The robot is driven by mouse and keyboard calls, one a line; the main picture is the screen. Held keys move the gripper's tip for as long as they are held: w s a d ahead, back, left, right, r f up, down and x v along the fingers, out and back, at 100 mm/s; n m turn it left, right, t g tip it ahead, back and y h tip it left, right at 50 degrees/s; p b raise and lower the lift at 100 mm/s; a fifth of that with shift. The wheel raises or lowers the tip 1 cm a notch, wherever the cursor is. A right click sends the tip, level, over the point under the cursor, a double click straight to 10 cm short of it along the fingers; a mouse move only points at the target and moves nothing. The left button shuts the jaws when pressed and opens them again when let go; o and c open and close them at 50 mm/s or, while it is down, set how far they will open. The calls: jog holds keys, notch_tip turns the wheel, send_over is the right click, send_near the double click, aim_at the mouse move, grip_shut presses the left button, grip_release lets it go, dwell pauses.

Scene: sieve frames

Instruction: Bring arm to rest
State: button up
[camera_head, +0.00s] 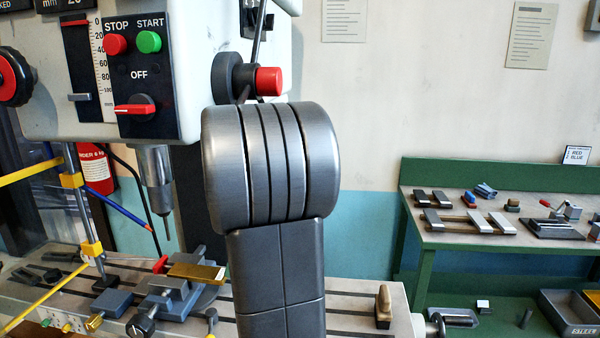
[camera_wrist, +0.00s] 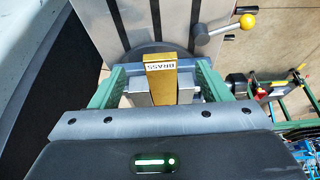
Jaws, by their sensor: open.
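In the wrist view, my gripper (camera_wrist: 162,90) is open, with its fingers spread toward a brass-coloured block (camera_wrist: 161,77) marked "BRASS", which reads upside down. The block is in line with the space between the fingers; I cannot tell whether they touch it. In the head view, my arm stands in the middle and my gripper is not seen. A brass bar (camera_head: 197,271) lies at the top of a grey-blue vise (camera_head: 172,300) on the slotted machine table (camera_head: 345,282).
A drill press with a control panel (camera_head: 140,72) stands at left, its drill bit (camera_head: 166,228) above the table. A green workbench (camera_head: 432,240) with metal parts stands at right. In the wrist view, a lever with a yellow knob (camera_wrist: 247,21) is at upper right.

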jog(key=w+d+m+t, duration=0.1)
jog(key=w+d+m, duration=0.1)
jog(key=d+m, duration=0.2)
jog(key=d, duration=0.3)
jog(key=shift+w+f+t+h, duration=0.3)
jog(key=shift+w+f+h, duration=0.05)
jog(key=shift+f+h, duration=0.05)
jog(key=shift+d, duration=0.1)
